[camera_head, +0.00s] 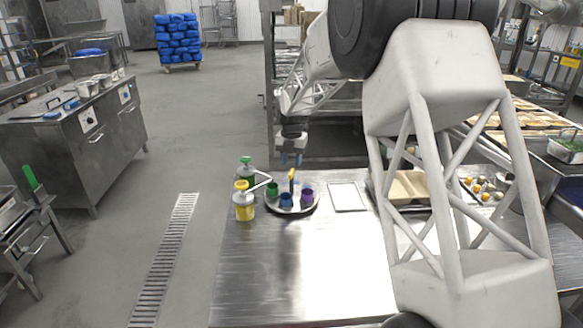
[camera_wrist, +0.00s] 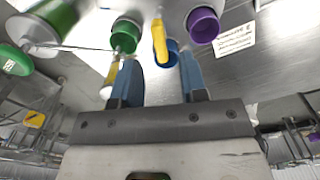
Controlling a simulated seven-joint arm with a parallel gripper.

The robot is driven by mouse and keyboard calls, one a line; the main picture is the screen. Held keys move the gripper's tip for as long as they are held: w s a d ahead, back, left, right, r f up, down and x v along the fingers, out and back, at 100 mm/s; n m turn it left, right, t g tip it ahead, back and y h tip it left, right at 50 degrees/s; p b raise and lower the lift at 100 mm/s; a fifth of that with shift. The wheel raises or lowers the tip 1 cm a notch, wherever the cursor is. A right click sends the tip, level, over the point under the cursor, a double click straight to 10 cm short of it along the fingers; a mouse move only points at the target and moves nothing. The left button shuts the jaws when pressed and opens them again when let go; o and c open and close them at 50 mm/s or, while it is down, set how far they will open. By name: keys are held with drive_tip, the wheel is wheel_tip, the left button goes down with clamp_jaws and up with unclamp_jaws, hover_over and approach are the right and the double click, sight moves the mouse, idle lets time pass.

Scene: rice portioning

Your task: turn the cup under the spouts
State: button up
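A round grey tray (camera_head: 292,209) on the steel table holds a green cup (camera_head: 272,188), a blue cup (camera_head: 286,201) and a purple cup (camera_head: 306,194). A yellow upright handle (camera_head: 291,178) rises from the tray. Two pump bottles, one yellow (camera_head: 243,208) and one green (camera_head: 246,172), stand at the tray's left with thin spouts pointing toward it. My gripper (camera_head: 291,159) is above and behind the tray, fingers pointing down. In the wrist view its blue fingers (camera_wrist: 158,62) are apart and empty. The handle (camera_wrist: 160,43) and blue cup (camera_wrist: 172,50) show beyond the gap.
A white-framed card (camera_head: 348,197) lies right of the tray. A beige divided tray (camera_head: 408,188) and a tray of small yellow and white items (camera_head: 487,190) lie farther right. The table's front (camera_head: 300,270) is clear.

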drive_tip(key=shift+r, duration=1.95)
drive_tip(key=shift+s+d+r, duration=0.1)
drive_tip(key=shift+s+r, duration=0.1)
drive_tip(key=s+d+r+m, duration=0.35)
drive_tip(key=s+m, duration=0.25)
drive_tip(key=s, duration=0.4)
drive_tip(key=s+d+r+m+t, duration=0.15)
drive_tip(key=s+r+m, duration=0.3)
drive_tip(key=s, duration=0.45)
drive_tip(key=s+d+r+m, duration=0.3)
drive_tip(key=s+m, duration=0.3)
drive_tip(key=s, duration=0.4)
drive_tip(key=s+d+f+m, duration=0.2)
drive_tip(key=s+m, duration=0.6)
drive_tip(key=s, duration=0.5)
drive_tip(key=s+d+f+m+t, duration=0.1)
drive_tip(key=s+d+f+m, duration=0.1)
drive_tip(key=s+m, duration=0.6)
drive_tip(key=s, duration=0.6)
drive_tip(key=shift+f, duration=0.25)
